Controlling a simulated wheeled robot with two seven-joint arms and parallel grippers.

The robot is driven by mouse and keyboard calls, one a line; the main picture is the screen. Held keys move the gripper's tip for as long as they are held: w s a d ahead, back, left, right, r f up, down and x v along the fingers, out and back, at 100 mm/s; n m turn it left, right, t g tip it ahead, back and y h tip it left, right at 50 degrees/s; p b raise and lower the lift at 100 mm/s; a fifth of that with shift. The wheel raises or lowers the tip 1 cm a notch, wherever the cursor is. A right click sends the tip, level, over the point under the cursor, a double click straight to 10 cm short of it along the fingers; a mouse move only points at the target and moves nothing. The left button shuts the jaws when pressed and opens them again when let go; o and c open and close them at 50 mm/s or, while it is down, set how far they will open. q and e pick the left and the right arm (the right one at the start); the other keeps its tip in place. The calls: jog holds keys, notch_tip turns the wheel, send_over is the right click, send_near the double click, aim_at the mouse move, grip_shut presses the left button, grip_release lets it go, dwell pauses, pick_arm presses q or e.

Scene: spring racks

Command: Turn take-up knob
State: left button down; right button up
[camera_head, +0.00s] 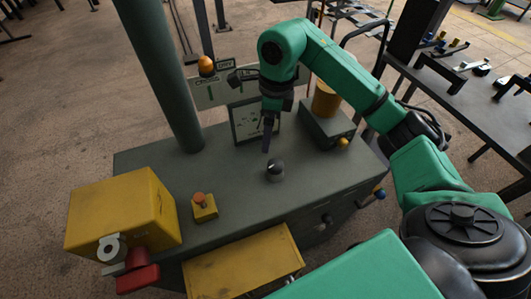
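A small dark round knob (275,173) with a pale mark on top stands on the grey-green cabinet top (235,192), near its middle; I take it as the take-up knob. My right gripper (267,150) points down just above and slightly left of the knob in the picture. A small gap seems to show between its tips and the knob. Its fingers appear as one narrow dark strip, so I cannot tell whether they are open or shut. My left gripper is not in view.
A yellow box (120,214) and an orange button on a yellow base (204,207) stand to the left. A green post (160,75) rises behind. A framed panel (247,122) and a grey box (327,122) stand at the back. A yellow tray (243,265) is in front.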

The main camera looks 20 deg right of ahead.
jog(key=d+h, duration=0.1)
jog(key=d, duration=0.1)
jog(key=b, duration=0.1)
send_over(276, 164)
notch_tip(276, 164, down, 4)
notch_tip(276, 164, down, 10)
jog(key=shift+w+p, duration=0.1)
jog(key=shift+p, duration=0.6)
jog(key=c, duration=1.4)
jog(key=shift+o, duration=0.2)
jog(key=shift+m, duration=0.3)
